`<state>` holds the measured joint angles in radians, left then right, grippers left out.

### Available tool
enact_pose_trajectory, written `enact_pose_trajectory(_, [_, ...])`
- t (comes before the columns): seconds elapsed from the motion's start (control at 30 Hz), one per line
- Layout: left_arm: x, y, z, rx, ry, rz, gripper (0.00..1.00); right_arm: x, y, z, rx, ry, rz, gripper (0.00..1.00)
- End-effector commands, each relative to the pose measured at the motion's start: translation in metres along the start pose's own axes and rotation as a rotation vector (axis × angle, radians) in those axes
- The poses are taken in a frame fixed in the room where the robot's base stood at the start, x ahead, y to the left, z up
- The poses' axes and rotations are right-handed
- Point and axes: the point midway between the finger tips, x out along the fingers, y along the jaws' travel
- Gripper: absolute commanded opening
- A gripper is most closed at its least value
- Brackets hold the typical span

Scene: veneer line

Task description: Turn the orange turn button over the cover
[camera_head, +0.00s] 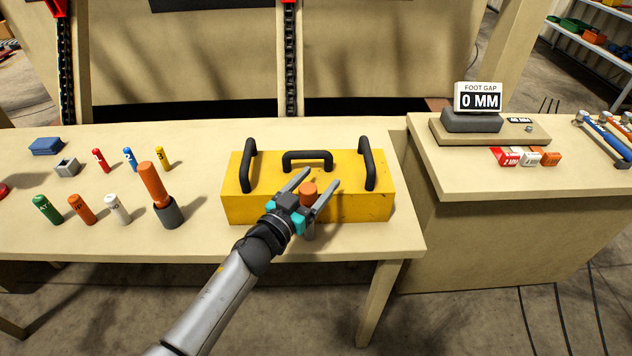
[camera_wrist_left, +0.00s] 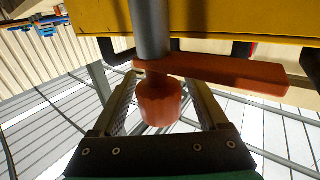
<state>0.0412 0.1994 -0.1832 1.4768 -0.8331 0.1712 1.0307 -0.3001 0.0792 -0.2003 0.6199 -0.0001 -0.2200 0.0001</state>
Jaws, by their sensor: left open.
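The yellow cover (camera_head: 355,207) is a box with black handles, standing on the left bench in the head view. Its yellow edge (camera_wrist_left: 200,14) runs along the top of the wrist view. The orange turn button (camera_head: 308,190) shows only as an orange knob at the cover's front. In the left wrist view the turn button (camera_wrist_left: 225,73) is a flat orange bar with a knob, by a grey post (camera_wrist_left: 151,30). My left gripper (camera_head: 321,177) is open, its fingers on either side of the knob; in the wrist view (camera_wrist_left: 163,80) gaps show beside it. My right gripper is not in view.
Left of the cover stand an orange peg in a grey cup (camera_head: 168,213) and several coloured cylinders. A side bench (camera_head: 440,180) at right holds the foot gap display (camera_head: 478,98), reading 0 MM. A strip of bare bench lies before the cover.

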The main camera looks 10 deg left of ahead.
Motion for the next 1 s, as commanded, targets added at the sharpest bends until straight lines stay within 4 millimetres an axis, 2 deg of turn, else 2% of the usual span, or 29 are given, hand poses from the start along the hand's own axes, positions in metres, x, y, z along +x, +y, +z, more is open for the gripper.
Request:
enact_pose_trajectory(0.07, [-0.0001,0.0001,0.0000,0.000,0.000,0.000,0.75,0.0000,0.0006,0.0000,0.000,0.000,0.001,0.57])
enact_pose_trajectory(0.73, [-0.0005,0.0001,0.0002,0.000,0.000,0.000,0.00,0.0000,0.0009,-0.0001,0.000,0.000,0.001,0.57])
enact_pose_trajectory(1.0, [-0.0005,0.0001,0.0003,0.000,0.000,0.000,0.00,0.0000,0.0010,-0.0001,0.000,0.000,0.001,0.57])
